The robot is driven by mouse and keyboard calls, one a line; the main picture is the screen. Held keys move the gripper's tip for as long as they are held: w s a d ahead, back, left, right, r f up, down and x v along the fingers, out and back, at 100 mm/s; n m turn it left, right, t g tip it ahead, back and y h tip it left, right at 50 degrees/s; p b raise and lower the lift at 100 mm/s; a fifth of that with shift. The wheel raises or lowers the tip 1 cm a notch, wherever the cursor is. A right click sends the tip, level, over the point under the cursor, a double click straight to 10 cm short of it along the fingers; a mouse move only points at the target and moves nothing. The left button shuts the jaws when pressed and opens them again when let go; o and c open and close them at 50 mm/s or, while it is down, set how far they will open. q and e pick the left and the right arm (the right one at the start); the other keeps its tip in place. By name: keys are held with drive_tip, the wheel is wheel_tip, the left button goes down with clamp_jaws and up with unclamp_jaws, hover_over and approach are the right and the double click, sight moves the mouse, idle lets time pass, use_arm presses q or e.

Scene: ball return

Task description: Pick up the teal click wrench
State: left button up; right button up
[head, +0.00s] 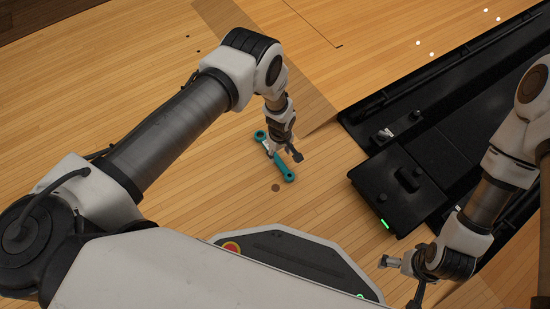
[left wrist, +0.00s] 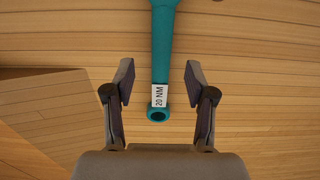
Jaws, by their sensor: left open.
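The teal click wrench (head: 277,160) lies on the wooden floor, with a ring at its far end. In the left wrist view the wrench (left wrist: 163,45) runs down from the top edge, with a white "20 NM" label and the ring at its lower end. My left gripper (head: 283,151) is open above the wrench and hides part of it in the head view. In the left wrist view, the label end lies between the spread fingers (left wrist: 160,82), with a gap on both sides. My right gripper (head: 400,277) is at the lower right, empty with its fingers apart, away from the wrench.
A black ball-return unit (head: 402,190) with a green light stands right of the wrench, beside a long dark channel (head: 455,135). The floor left of the wrench is clear.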

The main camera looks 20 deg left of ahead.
sight(280, 162)
use_arm(q)
drive_tip(key=f+b, duration=0.2)
drive_tip(key=f, duration=0.1)
drive_tip(key=f+b, duration=0.1)
drive_tip(key=f, duration=0.1)
drive_tip(key=shift+s+d+f, duration=0.2)
drive_tip(key=shift+s+d, duration=0.05)
drive_tip(key=shift+s, duration=0.1)
drive_tip(key=shift+r, duration=0.15)
clamp_jaws()
